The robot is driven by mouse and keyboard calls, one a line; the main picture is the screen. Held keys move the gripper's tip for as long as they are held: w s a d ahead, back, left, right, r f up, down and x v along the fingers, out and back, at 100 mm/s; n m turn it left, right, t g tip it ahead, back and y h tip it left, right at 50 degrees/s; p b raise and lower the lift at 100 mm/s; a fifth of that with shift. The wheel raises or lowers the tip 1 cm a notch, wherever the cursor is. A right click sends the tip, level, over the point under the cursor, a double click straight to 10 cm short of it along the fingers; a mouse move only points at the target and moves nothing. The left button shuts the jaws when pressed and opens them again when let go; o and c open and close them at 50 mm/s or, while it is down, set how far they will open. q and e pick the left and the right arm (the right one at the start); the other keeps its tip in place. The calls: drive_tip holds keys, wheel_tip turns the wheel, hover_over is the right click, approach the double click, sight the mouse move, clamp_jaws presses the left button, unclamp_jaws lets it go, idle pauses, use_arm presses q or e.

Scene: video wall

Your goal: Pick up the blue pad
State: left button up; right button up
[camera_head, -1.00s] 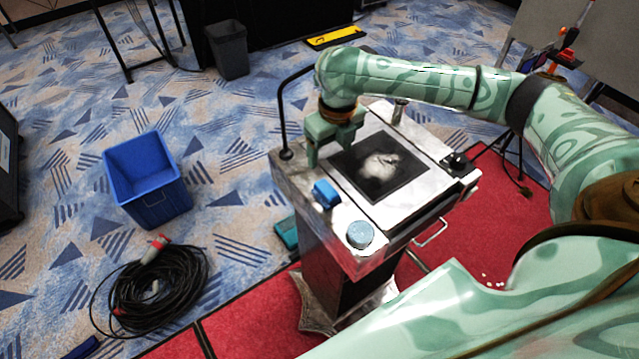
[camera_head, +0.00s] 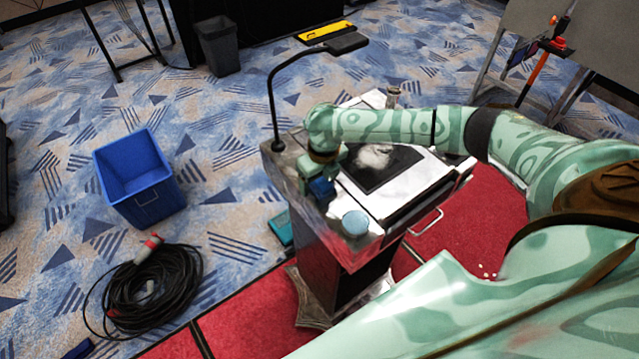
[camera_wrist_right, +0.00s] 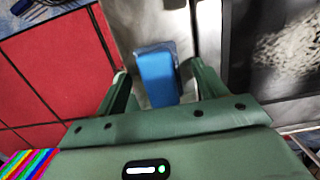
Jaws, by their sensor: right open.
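The blue pad (camera_head: 322,187) is a small blue block on the left edge of the metal cart top (camera_head: 395,205), partly hidden by my gripper in the head view. In the right wrist view the blue pad (camera_wrist_right: 156,76) lies between and a little beyond the two green fingers. My right gripper (camera_head: 318,180) is low over the cart at the pad, its fingers apart and nothing held; it also shows in the right wrist view (camera_wrist_right: 155,85). I cannot tell whether a finger touches the pad. My left gripper is out of view.
A light-blue round object (camera_head: 355,223) sits close to the pad on the cart. A thin lamp (camera_head: 275,95) rises from the cart's back left corner. A dark screen (camera_head: 378,168) fills the middle of the top. A blue bin (camera_head: 140,180) and coiled cable (camera_head: 150,290) lie left.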

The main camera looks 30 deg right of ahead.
drive_tip(key=c, duration=1.1)
drive_tip(key=shift+r, duration=0.15)
drive_tip(key=shift+r, duration=0.3)
wheel_tip(320, 180, up, 2)
drive_tip(key=shift+r, duration=0.25)
drive_tip(key=s+d+r, duration=0.9)
drive_tip(key=d, duration=0.1)
drive_tip(key=shift+s+r+p, duration=0.4)
drive_tip(key=shift+o, duration=0.6)
